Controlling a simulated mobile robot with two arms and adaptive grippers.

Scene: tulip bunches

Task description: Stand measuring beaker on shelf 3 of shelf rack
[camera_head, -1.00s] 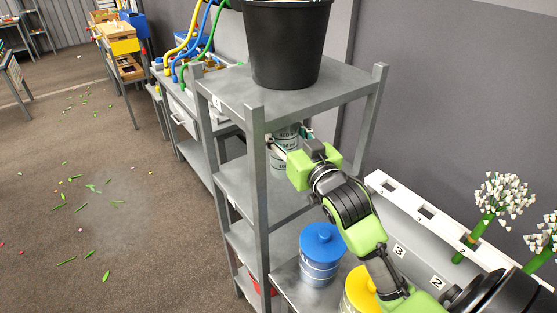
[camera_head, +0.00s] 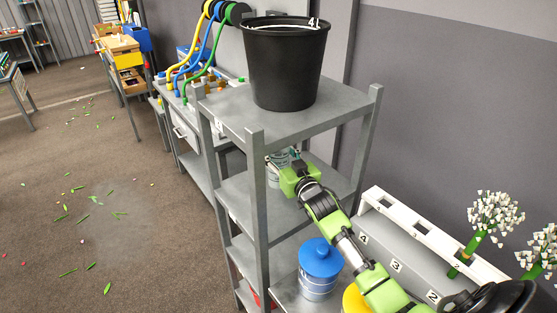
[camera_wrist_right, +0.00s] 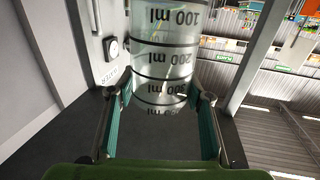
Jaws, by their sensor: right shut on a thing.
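The measuring beaker (camera_wrist_right: 163,62) is clear with black rings and ml marks. It fills the middle of the right wrist view, between the fingers. My right gripper (camera_wrist_right: 163,125) is shut on it. In the head view my right gripper (camera_head: 281,163) is inside the shelf rack (camera_head: 257,205), between the grey top board and the shelf below it. There the beaker (camera_head: 276,178) is partly hidden by the gripper and a rack post. I cannot tell whether its base touches the shelf. My left gripper is not in view.
A black bucket (camera_head: 284,70) stands on the rack's top board. A blue-lidded can (camera_head: 319,272) and a yellow one (camera_head: 356,300) stand low beside the rack. A white slotted holder (camera_head: 425,232) with white flowers is at right. Rack posts stand close around my arm.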

